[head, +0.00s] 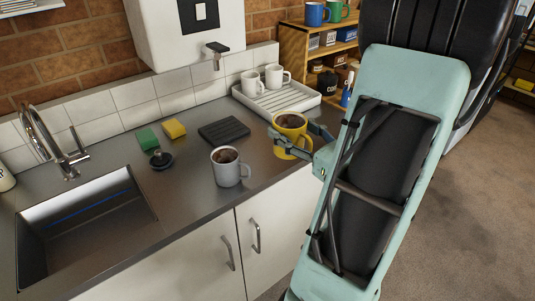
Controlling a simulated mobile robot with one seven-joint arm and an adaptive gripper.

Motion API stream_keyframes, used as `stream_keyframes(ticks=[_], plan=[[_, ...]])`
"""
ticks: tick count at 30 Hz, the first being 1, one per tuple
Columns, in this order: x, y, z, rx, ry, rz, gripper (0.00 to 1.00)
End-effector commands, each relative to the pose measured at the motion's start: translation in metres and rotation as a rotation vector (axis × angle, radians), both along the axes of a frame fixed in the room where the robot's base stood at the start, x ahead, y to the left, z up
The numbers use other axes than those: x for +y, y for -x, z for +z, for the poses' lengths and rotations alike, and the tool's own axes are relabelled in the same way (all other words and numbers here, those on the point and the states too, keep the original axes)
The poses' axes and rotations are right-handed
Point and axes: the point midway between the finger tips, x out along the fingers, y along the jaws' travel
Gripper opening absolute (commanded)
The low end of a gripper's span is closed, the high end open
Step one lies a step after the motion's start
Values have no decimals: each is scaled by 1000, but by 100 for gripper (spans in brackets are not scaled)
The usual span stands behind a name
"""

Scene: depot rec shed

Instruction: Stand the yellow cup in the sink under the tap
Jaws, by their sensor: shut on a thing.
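The yellow cup (290,145) is at the right part of the counter and holds a dark brown drink. My gripper (292,138) is shut on the yellow cup from the right side. I cannot tell whether the cup touches the counter or is just above it. The sink (88,238) is a sunken basin at the left end of the counter, with no cup visible in it. The chrome tap (50,145) stands behind the sink with its curved spout. The near part of the basin floor is hidden.
A grey mug (227,172) with a dark drink stands between the yellow cup and the sink. Behind it are a black ridged mat (224,130), a yellow sponge (174,128), a green sponge (147,139) and a black plug (161,160). A white tray (262,109) holds two white mugs.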

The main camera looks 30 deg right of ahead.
Motion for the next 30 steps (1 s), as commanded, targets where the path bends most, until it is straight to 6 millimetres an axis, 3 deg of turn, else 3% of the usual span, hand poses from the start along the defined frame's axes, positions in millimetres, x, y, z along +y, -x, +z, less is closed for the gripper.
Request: stream_keyframes(ticks=[5,14,21,30], plan=[[1,-23,-10,0,-2,4,21],[3,-95,-43,-1,-3,3,21],[2,-123,-80,-1,-3,0,21],[2,-138,-98,-2,-1,-1,21]])
